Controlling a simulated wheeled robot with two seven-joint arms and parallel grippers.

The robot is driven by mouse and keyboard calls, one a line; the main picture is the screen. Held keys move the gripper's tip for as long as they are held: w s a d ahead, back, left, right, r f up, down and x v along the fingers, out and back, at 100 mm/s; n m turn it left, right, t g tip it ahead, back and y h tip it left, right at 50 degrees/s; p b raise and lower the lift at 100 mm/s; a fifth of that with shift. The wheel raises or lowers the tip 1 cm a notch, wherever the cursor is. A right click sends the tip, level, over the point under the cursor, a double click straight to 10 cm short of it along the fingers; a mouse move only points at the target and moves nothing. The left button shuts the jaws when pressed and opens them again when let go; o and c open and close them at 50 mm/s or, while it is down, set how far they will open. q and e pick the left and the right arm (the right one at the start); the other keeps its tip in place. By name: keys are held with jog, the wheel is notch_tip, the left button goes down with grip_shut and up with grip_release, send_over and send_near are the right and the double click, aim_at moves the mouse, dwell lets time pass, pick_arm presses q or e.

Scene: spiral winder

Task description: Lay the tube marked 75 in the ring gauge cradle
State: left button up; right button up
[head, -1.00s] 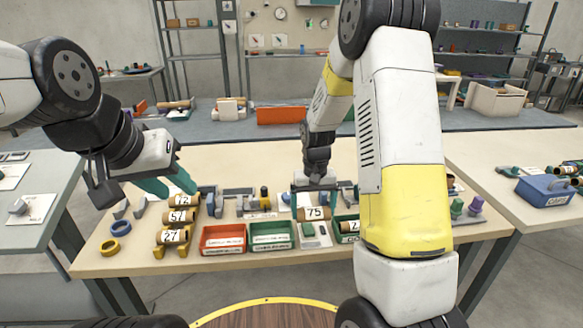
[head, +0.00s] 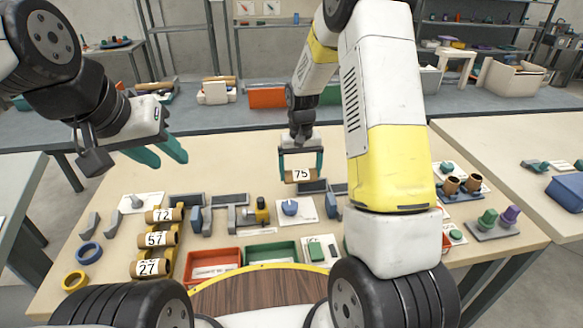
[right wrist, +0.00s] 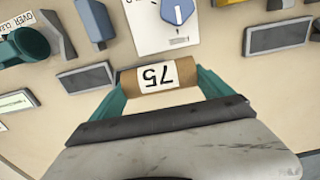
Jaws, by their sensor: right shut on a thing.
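The tube marked 75 (head: 300,175) is brown with a white label. My right gripper (head: 301,170) is shut on it, one teal finger at each end, and holds it level above the table, over the back of the row of fixtures. In the right wrist view the tube (right wrist: 158,77) sits across between the fingers, its label upside down. My left gripper (head: 158,153) is open and empty above the table's left part. Several grey and blue fixtures, including a blue-grey stand (head: 196,220), stand mid-table; I cannot tell which is the ring gauge cradle.
Tubes marked 72 (head: 164,215), 57 (head: 161,239) and 27 (head: 151,268) lie on a yellow rack. A red tray (head: 213,261) and a green tray (head: 272,252) are at the front. A white card with a blue knob (head: 290,208) lies mid-table. The table's back is clear.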

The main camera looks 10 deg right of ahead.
jog(key=shift+f, duration=2.45)
jog(key=shift+f, duration=0.1)
jog(key=o, duration=1.1)
jog(key=shift+c, duration=0.2)
